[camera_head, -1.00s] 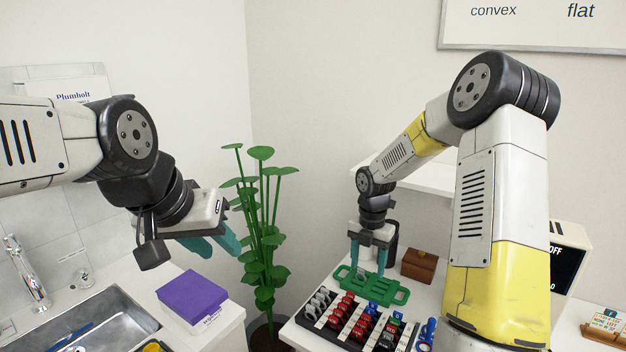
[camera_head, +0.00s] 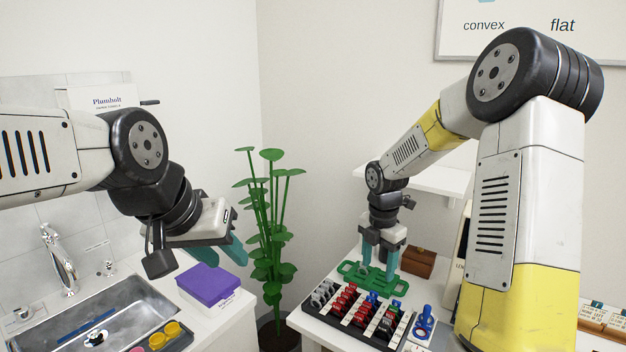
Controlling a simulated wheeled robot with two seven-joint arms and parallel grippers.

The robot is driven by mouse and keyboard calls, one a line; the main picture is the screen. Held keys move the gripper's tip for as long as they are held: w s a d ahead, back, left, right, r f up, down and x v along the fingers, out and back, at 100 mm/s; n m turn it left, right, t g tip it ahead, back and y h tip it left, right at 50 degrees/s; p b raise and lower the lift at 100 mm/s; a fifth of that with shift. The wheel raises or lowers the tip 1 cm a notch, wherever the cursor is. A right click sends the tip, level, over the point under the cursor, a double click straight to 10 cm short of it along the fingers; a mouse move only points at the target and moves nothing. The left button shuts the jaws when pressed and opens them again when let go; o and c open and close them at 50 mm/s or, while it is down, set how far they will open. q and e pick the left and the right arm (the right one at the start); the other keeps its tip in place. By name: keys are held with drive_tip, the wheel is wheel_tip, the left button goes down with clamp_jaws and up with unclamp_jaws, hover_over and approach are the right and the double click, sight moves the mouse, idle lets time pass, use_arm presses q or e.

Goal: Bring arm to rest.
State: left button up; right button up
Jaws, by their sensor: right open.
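My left gripper (camera_head: 215,252) hangs in the air at the left, between the sink and the plant, with teal fingers pointing down and to the right. Its fingers overlap in this view, so its opening is unclear, and I see nothing held. My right gripper (camera_head: 380,264) points straight down over the counter at the right, with its two teal fingers apart. Its fingertips are at or just above a green tray-like rack with handles (camera_head: 356,281); I cannot tell whether they touch it.
A black rack of red, blue and grey pieces (camera_head: 312,307) lies in front of the green rack. A brown box (camera_head: 418,262) stands behind. At the left are a purple-topped box (camera_head: 208,284), a metal sink (camera_head: 130,293) and a faucet (camera_head: 62,262). A potted plant (camera_head: 270,230) stands between the counters.

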drive_tip(key=s+a+r+m+t+y, duration=0.1)
drive_tip(key=s+r+m+t, duration=0.1)
drive_tip(key=s+r+m, duration=0.7)
drive_tip(key=s+a+r+m+t+y, duration=0.1)
drive_tip(key=s+r+m+t, duration=0.2)
drive_tip(key=s+r+m, duration=0.6)
drive_tip(key=s+m, duration=0.4)
drive_tip(key=m, duration=0.3)
drive_tip(key=shift+s+a+r+t, duration=0.2)
drive_tip(key=shift+r+t, duration=0.05)
drive_tip(key=shift+t, duration=0.05)
